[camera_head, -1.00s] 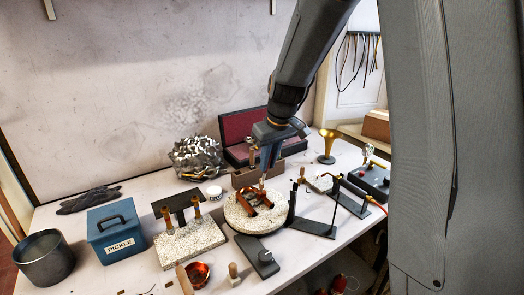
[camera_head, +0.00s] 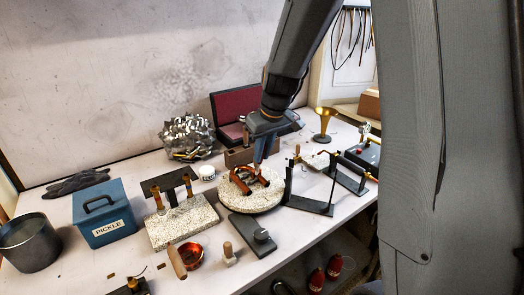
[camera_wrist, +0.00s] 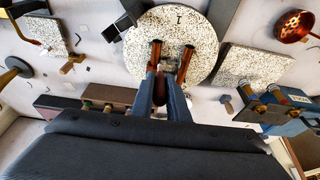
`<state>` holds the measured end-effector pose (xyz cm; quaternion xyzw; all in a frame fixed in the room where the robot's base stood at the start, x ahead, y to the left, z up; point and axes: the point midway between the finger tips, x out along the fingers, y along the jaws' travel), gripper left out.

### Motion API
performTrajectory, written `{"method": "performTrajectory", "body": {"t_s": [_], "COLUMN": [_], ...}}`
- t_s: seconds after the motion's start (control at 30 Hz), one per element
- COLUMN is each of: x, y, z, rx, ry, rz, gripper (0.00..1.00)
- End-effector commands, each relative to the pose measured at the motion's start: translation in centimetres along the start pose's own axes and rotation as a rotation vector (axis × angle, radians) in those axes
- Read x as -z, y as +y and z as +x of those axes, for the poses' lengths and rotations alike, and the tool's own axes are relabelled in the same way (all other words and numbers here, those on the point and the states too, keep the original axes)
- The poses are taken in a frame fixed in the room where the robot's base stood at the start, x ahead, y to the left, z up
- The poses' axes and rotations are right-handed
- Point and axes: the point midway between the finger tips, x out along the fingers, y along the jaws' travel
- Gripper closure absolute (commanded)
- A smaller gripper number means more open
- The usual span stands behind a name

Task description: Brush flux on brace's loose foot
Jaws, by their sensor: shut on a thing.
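The copper-coloured tube work (camera_head: 245,182) lies on a round speckled soldering disc (camera_head: 268,203). It also shows in the wrist view (camera_wrist: 186,62), where two tubes lie side by side on the disc (camera_wrist: 205,40). My gripper (camera_head: 257,163) is low over the tubes, pointing down. In the wrist view my gripper (camera_wrist: 161,80) is shut on a slim, dark reddish handle (camera_wrist: 160,111), which looks like the brush. Its tip is hidden by the fingers and tubes, so I cannot tell whether it touches the brace. The brace and its loose foot are too small to tell apart.
A small white jar (camera_head: 207,172) stands left behind the disc. A speckled block with upright pegs (camera_head: 182,224) and a blue PICKLE box (camera_head: 101,215) are at left. A dark stand (camera_head: 310,204) stands close right of the disc. A copper bowl (camera_head: 191,255) is in front.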

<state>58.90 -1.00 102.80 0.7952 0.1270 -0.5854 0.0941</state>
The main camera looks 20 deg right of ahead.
Motion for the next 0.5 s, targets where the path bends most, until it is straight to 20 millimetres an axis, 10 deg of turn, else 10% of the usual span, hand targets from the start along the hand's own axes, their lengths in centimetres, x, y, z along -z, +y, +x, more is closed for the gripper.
{"method": "performTrajectory", "body": {"t_s": [0.5], "x": [-0.12], "y": [0.01], "z": [0.42], "rx": [0.000], "ry": [0.000], "rz": [0.000], "gripper": [1.00]}}
